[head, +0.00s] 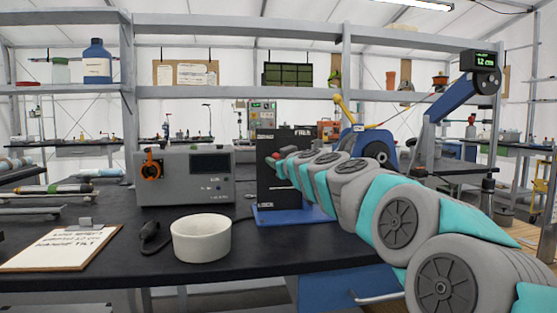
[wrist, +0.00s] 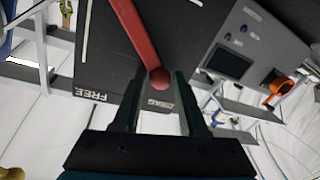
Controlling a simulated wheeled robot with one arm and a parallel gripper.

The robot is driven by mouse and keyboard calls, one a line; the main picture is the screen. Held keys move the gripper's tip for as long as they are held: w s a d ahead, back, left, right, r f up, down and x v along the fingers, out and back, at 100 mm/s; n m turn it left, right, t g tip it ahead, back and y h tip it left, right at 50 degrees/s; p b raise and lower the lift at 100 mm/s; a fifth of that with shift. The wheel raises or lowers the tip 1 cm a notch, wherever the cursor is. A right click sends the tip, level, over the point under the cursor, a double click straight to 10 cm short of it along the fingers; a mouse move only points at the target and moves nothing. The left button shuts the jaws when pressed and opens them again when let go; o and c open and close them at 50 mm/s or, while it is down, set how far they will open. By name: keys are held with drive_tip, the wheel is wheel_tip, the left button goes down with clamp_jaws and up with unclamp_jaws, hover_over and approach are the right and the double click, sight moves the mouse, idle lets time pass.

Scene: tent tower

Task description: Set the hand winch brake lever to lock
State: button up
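The brake lever is a red bar with a round knob (wrist: 159,78), mounted on a black panel (wrist: 195,25). In the wrist view, which looks inverted, the knob end lies by a label that seems to read DRAG (wrist: 160,105); a FREE label (wrist: 88,93) is to its left.
A grey box with an orange handle (head: 185,180) stands left of the panel. A white bowl (head: 201,238), a dark tool (head: 152,237) and a clipboard (head: 60,248) lie in front. A blue crane arm (head: 440,105) with a yellow-handled winch is behind my arm.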

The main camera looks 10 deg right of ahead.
clamp_jaws()
drive_tip(key=shift+f, duration=0.1)
idle(1.0)
